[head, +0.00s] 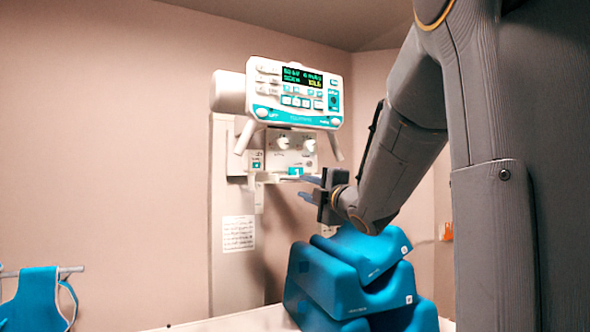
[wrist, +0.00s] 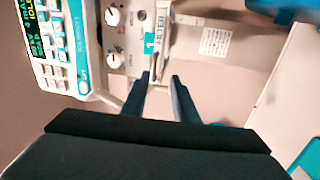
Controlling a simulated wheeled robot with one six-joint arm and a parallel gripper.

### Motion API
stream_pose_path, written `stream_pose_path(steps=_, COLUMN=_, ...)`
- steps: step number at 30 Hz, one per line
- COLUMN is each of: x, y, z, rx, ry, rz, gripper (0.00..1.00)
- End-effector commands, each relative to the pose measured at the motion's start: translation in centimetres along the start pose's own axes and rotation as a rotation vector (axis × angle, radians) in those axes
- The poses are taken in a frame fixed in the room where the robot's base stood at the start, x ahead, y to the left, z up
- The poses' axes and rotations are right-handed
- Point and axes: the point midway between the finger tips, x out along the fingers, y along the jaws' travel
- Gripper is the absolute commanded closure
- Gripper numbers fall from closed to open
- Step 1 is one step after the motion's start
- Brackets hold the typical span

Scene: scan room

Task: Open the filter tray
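The filter tray (wrist: 157,40) is a pale strip with a teal tab and the printed word FILTER, seen in the wrist view. In the head view its teal label (head: 296,171) shows low on the white collimator housing (head: 283,150), under two knobs. My gripper (wrist: 161,77) is open, one dark blue finger on each side of the tray's near end. I cannot tell whether either finger touches it. In the head view my gripper (head: 309,188) is just below and right of the label. How far the tray sticks out is unclear.
The control panel (head: 298,93) with a lit display is directly above the housing. Blue foam blocks (head: 350,275) are stacked below my gripper. A blue apron (head: 38,298) hangs on a rail at the lower left. The wall at left is bare.

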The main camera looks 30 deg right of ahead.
Motion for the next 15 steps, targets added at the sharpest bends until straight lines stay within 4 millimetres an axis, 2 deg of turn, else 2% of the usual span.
stream_pose_path(steps=1, x=0.0, y=0.8, z=0.0, rx=-0.021, ry=0.01, rz=0.014, gripper=0.74)
stream_pose_path(steps=3, x=0.4, y=1.3, z=-0.1, rx=-0.034, ry=0.019, rz=0.023, gripper=0.74)
stream_pose_path(steps=15, x=5.8, y=1.3, z=-0.3, rx=-0.032, ry=0.02, rz=0.021, gripper=0.74)
